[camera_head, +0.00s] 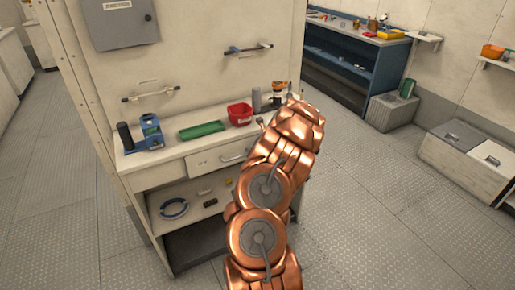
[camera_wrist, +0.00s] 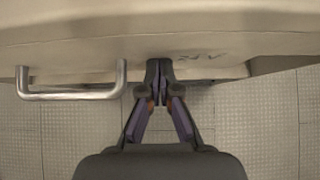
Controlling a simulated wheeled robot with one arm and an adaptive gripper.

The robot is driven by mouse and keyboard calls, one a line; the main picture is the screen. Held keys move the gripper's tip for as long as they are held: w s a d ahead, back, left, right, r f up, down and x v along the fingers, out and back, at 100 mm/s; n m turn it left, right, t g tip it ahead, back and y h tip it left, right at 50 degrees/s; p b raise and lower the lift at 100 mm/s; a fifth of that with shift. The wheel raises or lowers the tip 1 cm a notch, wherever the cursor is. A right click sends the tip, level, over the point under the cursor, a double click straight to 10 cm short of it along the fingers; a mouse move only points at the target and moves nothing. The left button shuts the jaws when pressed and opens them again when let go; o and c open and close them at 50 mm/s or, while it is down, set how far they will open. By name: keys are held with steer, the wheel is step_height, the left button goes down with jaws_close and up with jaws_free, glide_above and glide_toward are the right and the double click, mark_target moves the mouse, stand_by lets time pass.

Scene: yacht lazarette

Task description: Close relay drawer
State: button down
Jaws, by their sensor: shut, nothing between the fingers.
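The relay drawer (camera_head: 208,164) is a beige front under the counter, with a silver bar handle (camera_head: 236,155). In the wrist view its front (camera_wrist: 215,68) carries dark lettering that I cannot fully read, and the handle (camera_wrist: 75,93) lies left of my gripper. The front seems to stand out a little from the cabinet; how far is unclear. My gripper (camera_wrist: 158,66) is shut and empty, its fingertips at the drawer front, right of the handle. I cannot tell whether they touch it. In the head view my copper arm hides the gripper and the drawer's right part.
The counter (camera_head: 165,153) above holds a blue device (camera_head: 151,131), a green tray (camera_head: 202,131) and a red bin (camera_head: 240,114). An open shelf (camera_head: 190,206) below holds small items. Free floor (camera_head: 390,200) lies to the right, before a white chest (camera_head: 466,160).

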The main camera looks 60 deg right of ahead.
steer(key=shift+w+r, duration=0.2)
steer(key=s+a+r+b, duration=0.1)
steer(key=s+a+r, duration=0.4)
steer(key=s, duration=0.5)
steer(key=shift+r, duration=0.8)
steer(key=shift+s+a, duration=0.1)
